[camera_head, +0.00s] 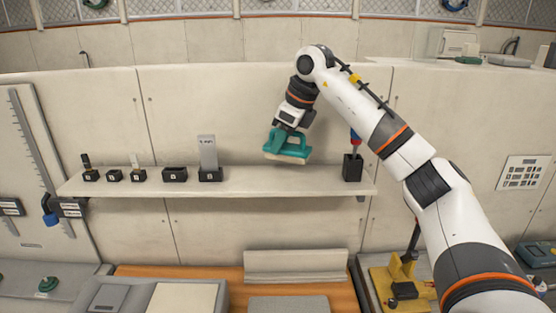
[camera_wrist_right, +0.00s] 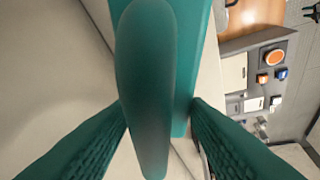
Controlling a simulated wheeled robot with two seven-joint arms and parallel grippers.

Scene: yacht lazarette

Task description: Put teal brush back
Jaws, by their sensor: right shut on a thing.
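The teal brush (camera_head: 287,147) has a handle on top and a pale underside. My right gripper (camera_head: 287,132) is shut on its handle. In the right wrist view the teal handle (camera_wrist_right: 147,80) lies between my two textured fingers (camera_wrist_right: 160,135). The brush is at the pale shelf (camera_head: 255,185), over its right half. I cannot tell whether its underside touches the shelf or hangs just above it. My left gripper is not in view.
Several small black holders (camera_head: 174,174) stand along the shelf's left half, one with a tall grey piece (camera_head: 208,152). A black holder (camera_head: 352,167) with a red-and-blue tool stands at the right end. The shelf between is bare. A yellow stand (camera_head: 398,285) is below right.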

